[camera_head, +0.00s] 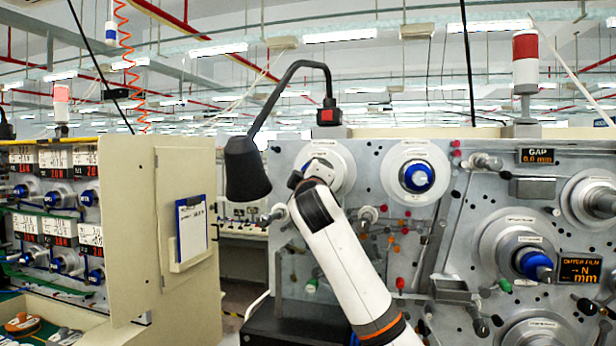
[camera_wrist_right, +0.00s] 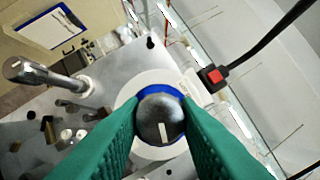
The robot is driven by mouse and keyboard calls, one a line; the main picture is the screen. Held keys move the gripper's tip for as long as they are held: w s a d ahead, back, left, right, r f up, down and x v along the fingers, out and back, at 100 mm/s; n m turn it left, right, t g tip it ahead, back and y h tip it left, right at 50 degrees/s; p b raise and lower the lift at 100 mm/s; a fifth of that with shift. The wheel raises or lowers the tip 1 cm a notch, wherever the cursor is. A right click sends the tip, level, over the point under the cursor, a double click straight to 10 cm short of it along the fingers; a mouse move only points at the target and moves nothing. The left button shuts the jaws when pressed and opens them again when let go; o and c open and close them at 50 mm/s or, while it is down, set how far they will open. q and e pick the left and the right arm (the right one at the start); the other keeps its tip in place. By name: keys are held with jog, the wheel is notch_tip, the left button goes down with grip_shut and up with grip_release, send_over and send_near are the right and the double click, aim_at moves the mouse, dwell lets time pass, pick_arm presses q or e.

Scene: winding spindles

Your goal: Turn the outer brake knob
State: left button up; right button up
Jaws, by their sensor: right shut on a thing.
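A dark grey round knob (camera_wrist_right: 160,120) with a white mark sits in a blue ring on a white disc (camera_wrist_right: 128,96) in the right wrist view. The mark points nearly straight up and down there. My right gripper (camera_wrist_right: 161,104) has its green fingers on both sides of the knob, shut on it. In the head view the white disc (camera_head: 343,163) is at the upper left of the grey machine panel. My right wrist (camera_head: 313,204) covers the knob and the fingers there. My left gripper is in neither view.
A black lamp (camera_head: 247,170) on a bent arm hangs left of my wrist. A second spindle with a blue hub (camera_head: 418,176) is to the right. Metal posts (camera_head: 369,215) stick out of the panel. A beige cabinet (camera_head: 140,210) stands at the left.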

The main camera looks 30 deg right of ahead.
jog(key=shift+n+g+y, duration=0.3)
jog(key=shift+n+y, duration=0.2)
jog(key=shift+n, duration=1.3)
jog(key=o, duration=1)
jog(key=shift+c, duration=0.2)
jog(key=r+b+v, duration=0.1)
jog(key=b+v, duration=0.5)
jog(key=v, duration=0.6)
jog(key=shift+f, duration=0.4)
